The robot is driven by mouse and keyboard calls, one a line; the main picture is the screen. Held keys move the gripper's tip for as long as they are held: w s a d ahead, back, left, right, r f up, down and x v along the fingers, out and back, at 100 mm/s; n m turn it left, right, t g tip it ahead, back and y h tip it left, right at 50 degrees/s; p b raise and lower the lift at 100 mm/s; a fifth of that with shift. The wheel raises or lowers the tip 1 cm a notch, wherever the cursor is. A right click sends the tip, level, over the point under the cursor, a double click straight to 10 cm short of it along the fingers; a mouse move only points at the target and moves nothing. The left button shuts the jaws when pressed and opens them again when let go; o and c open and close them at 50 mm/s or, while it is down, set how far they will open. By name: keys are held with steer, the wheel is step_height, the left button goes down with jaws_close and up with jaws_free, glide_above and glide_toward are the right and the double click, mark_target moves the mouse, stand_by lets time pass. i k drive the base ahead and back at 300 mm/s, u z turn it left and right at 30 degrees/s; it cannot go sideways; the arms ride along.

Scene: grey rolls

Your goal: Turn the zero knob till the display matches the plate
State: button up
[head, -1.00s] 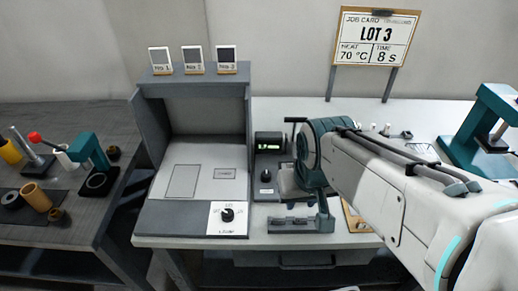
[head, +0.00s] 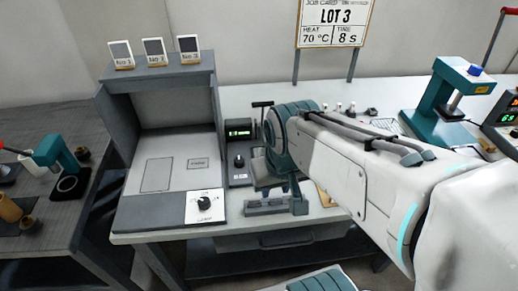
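The display (head: 239,130) is a small dark box with lit green digits, too small to read surely. A black knob (head: 239,160) sits on the dark panel just below it. I cannot read a label there, nor make out a plate beside it. My arm reaches in from the right, and its teal wrist is right of the display and knob. My gripper (head: 272,182) seems to be below the wrist, among grey parts. Its fingers cannot be told apart from the fixture there, so its opening and any contact are unclear.
A teal press (head: 440,105) stands right.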

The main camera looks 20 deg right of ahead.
mark_target(238, 162)
steer(key=k, duration=0.4)
steer(key=z, duration=0.85)
steer(key=i, duration=0.75)
steer(key=k, duration=1.3)
steer(key=u, duration=0.5)
steer(key=i, duration=0.45)
steer(key=u, duration=0.05)
